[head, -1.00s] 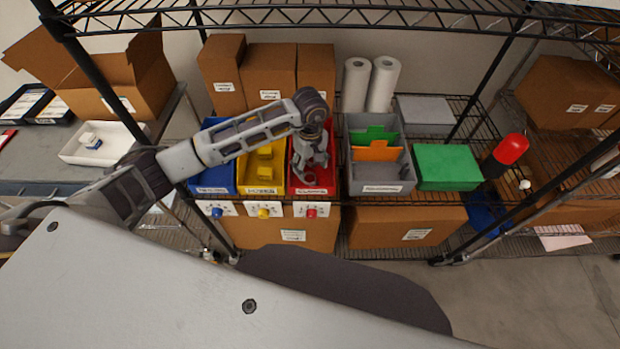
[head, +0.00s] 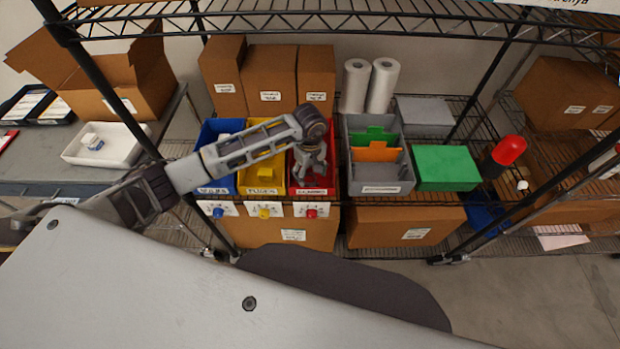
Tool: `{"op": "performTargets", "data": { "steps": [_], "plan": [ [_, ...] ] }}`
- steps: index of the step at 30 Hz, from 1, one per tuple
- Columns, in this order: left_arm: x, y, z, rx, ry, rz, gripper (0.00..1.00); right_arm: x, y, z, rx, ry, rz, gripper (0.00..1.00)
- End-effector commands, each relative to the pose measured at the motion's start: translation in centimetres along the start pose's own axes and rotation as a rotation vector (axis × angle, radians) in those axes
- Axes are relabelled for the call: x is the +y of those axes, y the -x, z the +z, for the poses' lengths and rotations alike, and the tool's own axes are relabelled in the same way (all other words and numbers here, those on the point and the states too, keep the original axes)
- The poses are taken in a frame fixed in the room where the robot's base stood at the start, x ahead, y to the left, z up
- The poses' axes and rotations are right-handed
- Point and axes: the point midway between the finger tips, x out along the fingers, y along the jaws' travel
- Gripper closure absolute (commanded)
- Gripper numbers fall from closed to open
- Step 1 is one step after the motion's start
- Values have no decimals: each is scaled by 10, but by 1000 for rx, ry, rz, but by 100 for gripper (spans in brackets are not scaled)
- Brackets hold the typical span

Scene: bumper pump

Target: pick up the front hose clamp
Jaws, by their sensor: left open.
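In the head view a red bin (head: 313,191) stands on the wire shelf, the rightmost of three coloured bins, with a label on its front that seems to read clamps. My left arm reaches in from the left. My left gripper (head: 310,172) is open and points down inside the red bin. The gripper covers much of the bin, so I cannot make out a single hose clamp or tell whether the fingers touch one. My right gripper is not in view.
A yellow bin (head: 262,190) and a blue bin (head: 215,187) stand left of the red one. A grey divided bin (head: 381,188) and a green box (head: 447,168) stand to its right. Brown boxes (head: 270,75) rise behind; an upper wire shelf (head: 330,18) hangs above.

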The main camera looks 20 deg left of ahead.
Motion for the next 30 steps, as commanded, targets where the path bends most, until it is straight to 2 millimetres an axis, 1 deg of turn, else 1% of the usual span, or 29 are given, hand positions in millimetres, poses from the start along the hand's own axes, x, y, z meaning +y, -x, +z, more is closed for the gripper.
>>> {"op": "performTargets", "data": {
  "steps": [3,6,12,20,21,30],
  "plan": [
    [0,-11,0,-1,0,-2,35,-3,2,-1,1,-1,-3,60],
    [0,-16,0,-1,0,-1,35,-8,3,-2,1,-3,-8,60],
    [0,-17,0,0,-1,0,35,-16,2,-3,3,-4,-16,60],
    [0,-17,0,0,-1,0,35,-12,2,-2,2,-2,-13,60],
    [0,-17,0,0,-1,0,37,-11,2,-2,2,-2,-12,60],
    [0,-16,0,0,-1,0,75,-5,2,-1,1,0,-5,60]
  ]
}}
